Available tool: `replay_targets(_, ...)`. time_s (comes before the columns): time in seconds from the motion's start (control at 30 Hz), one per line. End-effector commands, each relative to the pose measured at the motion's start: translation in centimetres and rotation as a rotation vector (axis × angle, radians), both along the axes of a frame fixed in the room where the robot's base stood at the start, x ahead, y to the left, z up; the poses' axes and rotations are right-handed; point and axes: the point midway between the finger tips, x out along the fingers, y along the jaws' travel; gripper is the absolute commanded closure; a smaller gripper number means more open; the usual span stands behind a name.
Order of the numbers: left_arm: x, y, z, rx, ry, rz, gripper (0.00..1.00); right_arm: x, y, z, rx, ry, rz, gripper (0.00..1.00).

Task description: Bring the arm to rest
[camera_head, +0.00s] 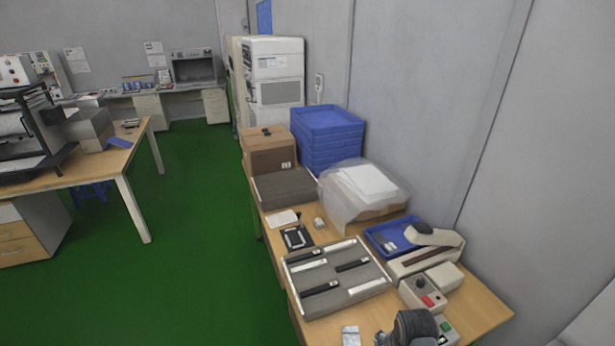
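No arm of mine comes in from the left, and my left gripper is out of view. At the bottom edge a dark grey rounded part (410,329) is cut off by the frame. It looks like part of my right arm or gripper, but I cannot be sure. No fingertips show clearly on it, and nothing held can be made out. It covers part of the near end of the wooden table (480,312).
On the table are a grey tray (338,312) with black and white strips, a blue tray (376,243), control boxes (422,293), a clear bag (338,205), a cardboard box (268,158) and stacked blue crates (330,145).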

Motion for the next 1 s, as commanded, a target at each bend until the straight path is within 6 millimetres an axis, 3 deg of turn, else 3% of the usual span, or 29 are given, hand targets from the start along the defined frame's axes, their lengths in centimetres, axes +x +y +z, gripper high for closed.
replay_targets(0.03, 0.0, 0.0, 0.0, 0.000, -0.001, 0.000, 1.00, -1.5, -0.7, 0.3, -0.026, -0.014, 0.114, 0.12)
replay_targets(0.2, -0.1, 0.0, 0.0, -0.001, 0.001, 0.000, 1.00, -4.5, -1.8, 2.0, -0.105, -0.057, 0.460, 0.12)
replay_targets(0.57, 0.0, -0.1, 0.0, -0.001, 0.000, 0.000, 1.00, -9.0, -2.0, 6.1, -0.254, -0.107, 1.030, 0.12)
replay_targets(0.6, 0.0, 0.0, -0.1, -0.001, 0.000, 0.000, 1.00, -9.2, -2.0, 5.7, -0.263, -0.106, 1.069, 0.12)
replay_targets(0.77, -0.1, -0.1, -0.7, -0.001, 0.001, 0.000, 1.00, -8.1, -2.5, 0.2, -0.248, -0.087, 1.053, 0.12)
replay_targets(1.0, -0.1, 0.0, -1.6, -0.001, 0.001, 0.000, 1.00, -7.8, -3.3, -8.6, -0.230, -0.058, 1.045, 0.12)
